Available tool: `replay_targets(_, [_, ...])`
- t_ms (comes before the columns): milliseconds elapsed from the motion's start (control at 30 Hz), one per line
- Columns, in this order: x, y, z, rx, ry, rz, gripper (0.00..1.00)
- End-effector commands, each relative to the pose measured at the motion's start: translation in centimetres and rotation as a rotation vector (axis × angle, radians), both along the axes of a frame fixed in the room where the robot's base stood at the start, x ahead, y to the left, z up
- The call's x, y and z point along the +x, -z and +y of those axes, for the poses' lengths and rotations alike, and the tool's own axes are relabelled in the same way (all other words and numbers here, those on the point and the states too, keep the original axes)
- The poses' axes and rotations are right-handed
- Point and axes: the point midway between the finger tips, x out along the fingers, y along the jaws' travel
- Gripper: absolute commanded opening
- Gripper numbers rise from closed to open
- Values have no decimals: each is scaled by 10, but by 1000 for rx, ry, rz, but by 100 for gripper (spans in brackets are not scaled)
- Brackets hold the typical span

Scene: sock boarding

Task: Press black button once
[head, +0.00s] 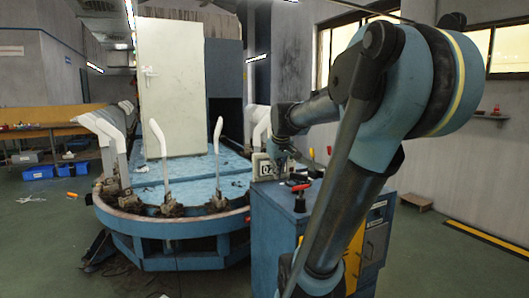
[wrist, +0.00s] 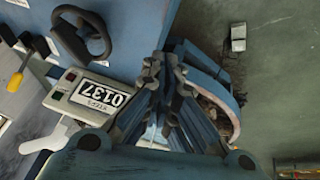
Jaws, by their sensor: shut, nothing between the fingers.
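A light-coloured counter box (wrist: 62,98) with a numeric display (wrist: 98,96) lies left of my gripper in the wrist view. Small spots that may be buttons sit at its left end, one of them reddish. I cannot make out which is the black button. In the head view the counter box (head: 262,168) sits on the blue cabinet (head: 275,225). My gripper (wrist: 163,65) is shut and empty, beside the box in the wrist view. In the head view my gripper (head: 281,152) is small, just above and right of the display; contact cannot be judged.
A red-topped lever (head: 299,188) stands on the cabinet. The round blue machine (head: 170,235) with upright white sock forms (head: 159,150) is to the left.

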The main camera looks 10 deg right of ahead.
Motion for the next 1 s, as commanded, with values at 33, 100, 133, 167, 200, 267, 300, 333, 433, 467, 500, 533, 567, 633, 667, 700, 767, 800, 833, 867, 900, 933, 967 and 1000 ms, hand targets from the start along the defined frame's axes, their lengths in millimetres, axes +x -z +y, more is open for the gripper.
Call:
replay_targets(33, [23, -14, 0, -11, -21, -19, 0])
replay_targets(100, [52, -32, 1, -30, -55, -50, 0])
replay_targets(133, [65, -39, 1, -38, -70, -63, 0])
replay_targets(167, [78, -46, 1, -47, -83, -75, 0])
replay_targets(200, [95, -55, 2, -58, -102, -94, 0])
replay_targets(267, [120, -68, 2, -77, -130, -119, 0])
replay_targets(300, [138, -77, 2, -89, -148, -135, 0])
replay_targets(333, [151, -83, 3, -98, -161, -148, 0])
replay_targets(433, [194, -102, 4, -131, -206, -192, 0])
replay_targets(467, [206, -107, 4, -141, -218, -203, 0])
replay_targets(500, [223, -114, 4, -155, -236, -220, 0])
replay_targets(533, [234, -118, 5, -165, -247, -231, 0])
replay_targets(567, [246, -123, 5, -174, -259, -243, 0])
replay_targets(633, [269, -131, 6, -195, -283, -266, 0])
replay_targets(667, [278, -134, 6, -202, -291, -277, 0])
replay_targets(700, [289, -138, 6, -213, -302, -287, 0])
replay_targets(767, [302, -142, 7, -224, -314, -300, 0])
replay_targets(800, [309, -144, 7, -232, -322, -308, 0])
replay_targets(833, [313, -146, 7, -236, -326, -312, 0])
replay_targets(867, [317, -147, 7, -239, -331, -315, 0])
replay_targets(900, [320, -148, 7, -243, -333, -318, 0])
replay_targets(933, [322, -148, 7, -244, -335, -320, 0])
replay_targets(967, [323, -149, 7, -245, -336, -322, 0])
replay_targets(1000, [324, -149, 7, -247, -338, -323, 0])
